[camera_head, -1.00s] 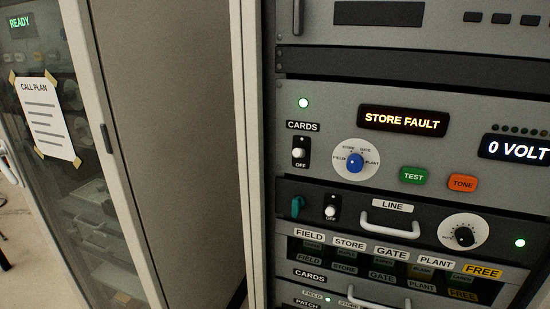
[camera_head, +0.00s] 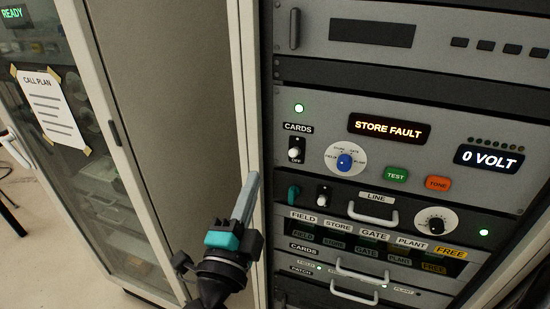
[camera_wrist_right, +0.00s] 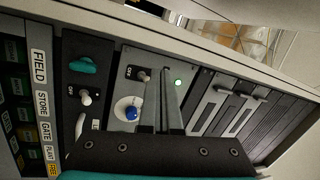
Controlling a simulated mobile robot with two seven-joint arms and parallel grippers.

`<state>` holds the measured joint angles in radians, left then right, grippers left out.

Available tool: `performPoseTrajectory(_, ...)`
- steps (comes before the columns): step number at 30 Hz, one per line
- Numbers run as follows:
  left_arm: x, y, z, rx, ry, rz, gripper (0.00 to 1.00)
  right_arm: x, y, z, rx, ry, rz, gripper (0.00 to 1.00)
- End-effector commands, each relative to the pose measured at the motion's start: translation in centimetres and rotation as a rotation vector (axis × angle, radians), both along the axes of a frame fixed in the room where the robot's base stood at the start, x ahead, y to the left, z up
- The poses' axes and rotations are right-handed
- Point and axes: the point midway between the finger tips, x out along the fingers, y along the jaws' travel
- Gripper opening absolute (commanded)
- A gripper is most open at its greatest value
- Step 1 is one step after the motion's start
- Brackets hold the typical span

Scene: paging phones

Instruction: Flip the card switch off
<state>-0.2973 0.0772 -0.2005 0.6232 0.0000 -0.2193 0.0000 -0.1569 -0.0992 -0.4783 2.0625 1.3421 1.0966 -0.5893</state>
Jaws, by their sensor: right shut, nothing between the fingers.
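The card switch (camera_head: 294,153) is a white toggle on a black plate under the CARDS label (camera_head: 297,127), with OFF marked below it. I cannot tell which way its lever is set. A green lamp (camera_head: 298,108) above it is lit. The switch also shows in the right wrist view (camera_wrist_right: 142,76), just left of my fingers. My right gripper (camera_head: 249,185) is shut and empty, in front of the rack's left frame post in the head view, left of and below the switch and apart from it. In the wrist view the right gripper (camera_wrist_right: 171,75) points at the panel. My left gripper is not in view.
A blue knob (camera_head: 344,162), green TEST button (camera_head: 396,174) and orange TONE button (camera_head: 438,183) lie right of the switch. Below are a second toggle (camera_head: 322,200), a teal knob (camera_head: 293,193) and drawer handles (camera_head: 372,216). A glass-door cabinet (camera_head: 100,190) stands left.

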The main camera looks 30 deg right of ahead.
Motion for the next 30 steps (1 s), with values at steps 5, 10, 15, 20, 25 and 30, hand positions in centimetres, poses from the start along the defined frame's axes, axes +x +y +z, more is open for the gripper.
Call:
performPoseTrajectory(5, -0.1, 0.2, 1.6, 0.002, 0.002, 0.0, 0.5, -2.4, -2.1, 3.4, 0.249, -0.036, -0.072, 0.0)
performPoseTrajectory(10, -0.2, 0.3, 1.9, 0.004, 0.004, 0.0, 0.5, -3.2, -2.7, 3.9, 0.339, -0.034, -0.085, 0.0)
performPoseTrajectory(15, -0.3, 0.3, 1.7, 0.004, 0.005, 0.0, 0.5, -2.5, -3.4, 3.8, 0.343, -0.034, -0.086, 0.0)
performPoseTrajectory(20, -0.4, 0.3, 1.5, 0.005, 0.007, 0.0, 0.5, -1.4, -4.9, 3.8, 0.339, -0.035, -0.086, 0.0)
performPoseTrajectory(25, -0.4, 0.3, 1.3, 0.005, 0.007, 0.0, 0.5, 0.0, -6.4, 3.8, 0.337, -0.036, -0.086, 0.0)
performPoseTrajectory(30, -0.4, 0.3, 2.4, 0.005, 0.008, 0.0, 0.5, 1.2, -7.9, 4.0, 0.337, -0.032, -0.087, 0.0)
